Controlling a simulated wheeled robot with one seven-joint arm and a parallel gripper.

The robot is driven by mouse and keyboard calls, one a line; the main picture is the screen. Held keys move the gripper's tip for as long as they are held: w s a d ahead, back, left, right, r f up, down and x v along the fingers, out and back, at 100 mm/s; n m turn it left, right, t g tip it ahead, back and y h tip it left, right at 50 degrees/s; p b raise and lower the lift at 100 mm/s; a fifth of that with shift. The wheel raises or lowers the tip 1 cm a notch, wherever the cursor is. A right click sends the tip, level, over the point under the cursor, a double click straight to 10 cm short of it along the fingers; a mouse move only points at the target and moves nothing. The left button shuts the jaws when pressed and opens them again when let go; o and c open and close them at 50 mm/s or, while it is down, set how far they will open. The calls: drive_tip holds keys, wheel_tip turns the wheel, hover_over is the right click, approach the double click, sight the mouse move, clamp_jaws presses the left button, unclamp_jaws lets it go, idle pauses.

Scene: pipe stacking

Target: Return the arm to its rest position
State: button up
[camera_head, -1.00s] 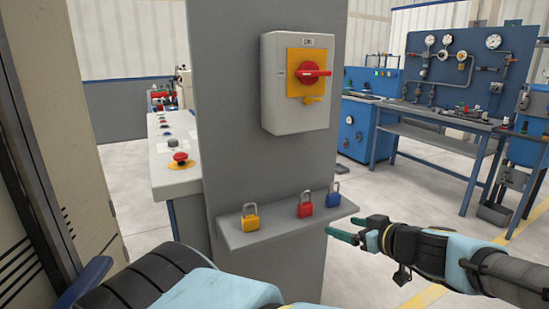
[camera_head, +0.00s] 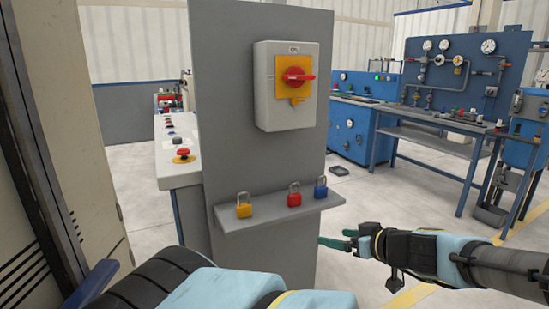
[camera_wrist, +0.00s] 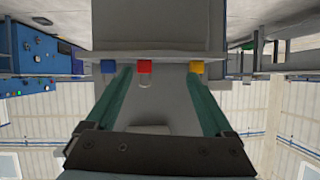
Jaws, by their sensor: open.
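My gripper (camera_head: 344,239) is at the lower right of the head view, with its green fingers pointing left toward the grey panel. In the wrist view my gripper (camera_wrist: 155,95) has its two green fingers wide apart with nothing held between them. A yellow padlock (camera_head: 244,210), a red padlock (camera_head: 294,199) and a blue padlock (camera_head: 321,190) stand on the small grey shelf (camera_head: 270,218). The fingertips are below and near the right end of the shelf; the exact gap cannot be told. The wrist view is upside down and shows the padlocks ahead of the fingers.
A grey box with a red rotary switch (camera_head: 297,76) on a yellow plate is on the panel (camera_head: 228,90) above the shelf. A white control desk (camera_head: 180,150) stands behind left. A blue workbench (camera_head: 440,120) with gauges is at back right. Open floor (camera_head: 400,185) lies between.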

drive_tip(key=s+a+f+m+g+p, duration=0.1)
drive_tip(key=s+a+f+g, duration=0.1)
drive_tip(key=a+g, duration=0.4)
drive_tip(key=s+a+f+g+p, duration=0.1)
drive_tip(key=s+a+f+g, duration=0.2)
drive_tip(key=a, duration=0.6)
drive_tip(key=a+r+m+h, duration=0.2)
drive_tip(key=a+r+h, duration=0.1)
drive_tip(key=r, duration=0.4)
drive_tip(key=w+a+r+m+h+p, duration=0.1)
drive_tip(key=a+r+m+h, duration=0.2)
drive_tip(key=r, duration=0.4)
drive_tip(key=shift+w+a+r+h+p, duration=0.2)
drive_tip(key=shift+a+r+h+p, duration=0.15)
drive_tip(key=shift+a, duration=0.2)
